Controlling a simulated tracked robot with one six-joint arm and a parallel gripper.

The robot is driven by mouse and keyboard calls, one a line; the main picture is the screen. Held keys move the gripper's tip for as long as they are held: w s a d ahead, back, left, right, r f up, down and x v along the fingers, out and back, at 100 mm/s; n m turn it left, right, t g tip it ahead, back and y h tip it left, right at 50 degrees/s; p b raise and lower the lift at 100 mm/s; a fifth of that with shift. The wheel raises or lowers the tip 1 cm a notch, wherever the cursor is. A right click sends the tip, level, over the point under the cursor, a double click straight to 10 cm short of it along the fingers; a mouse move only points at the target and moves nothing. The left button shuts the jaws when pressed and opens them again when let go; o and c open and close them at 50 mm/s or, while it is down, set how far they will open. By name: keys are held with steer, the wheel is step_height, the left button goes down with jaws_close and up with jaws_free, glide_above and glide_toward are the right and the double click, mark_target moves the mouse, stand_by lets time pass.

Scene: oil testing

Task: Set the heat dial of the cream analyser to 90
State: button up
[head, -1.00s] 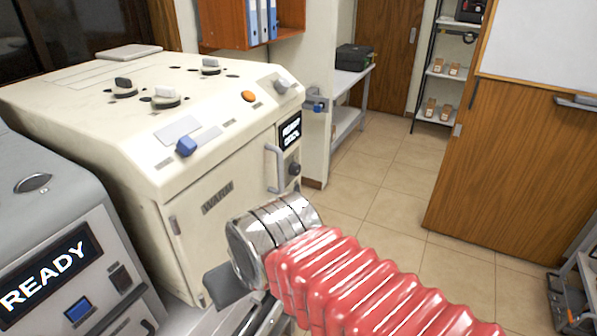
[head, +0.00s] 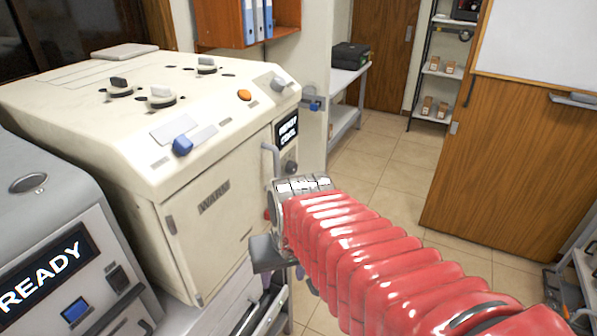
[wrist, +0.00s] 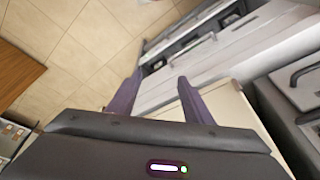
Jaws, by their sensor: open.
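The cream analyser (head: 200,237) stands at the left of the head view, with "WARM" on its front door. It has a blue knob (head: 182,146) and a grey knob (head: 278,84) on its sloped panel, and a dark knob (head: 291,167) at the right of its front. Several dials, such as a black-and-cream one (head: 161,97), sit on its top. I cannot tell which is the heat dial; the labels are too small to read. My gripper (wrist: 160,76) is open and empty in the wrist view, pointing past the equipment's edge, apart from every knob.
A grey machine (head: 45,272) reading "READY" stands at the left front. The analyser's vertical handle (head: 272,164) and small display (head: 287,130) are close to my arm. An orange button (head: 244,95) is on its panel. Tiled floor (head: 390,190) lies open to the right.

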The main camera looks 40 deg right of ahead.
steer(key=d+f+m+g+y, duration=0.1)
steer(key=d+f+m+y, duration=0.3)
steer(key=d+f+m, duration=0.25)
steer(key=m+t+y, duration=0.3)
steer(key=m+t, duration=0.7)
steer(key=t, duration=0.5)
glide_toward(295, 170)
steer(key=v, duration=0.6)
steer(key=shift+w+a+r, duration=0.1)
steer(key=shift+w+r, duration=0.15)
steer(key=shift+r, duration=0.2)
steer(key=x, duration=1.3)
steer(key=shift+w+a+f, duration=0.1)
steer(key=shift+w+f, duration=0.25)
steer(key=shift+w, duration=0.05)
steer(key=shift+c, duration=0.5)
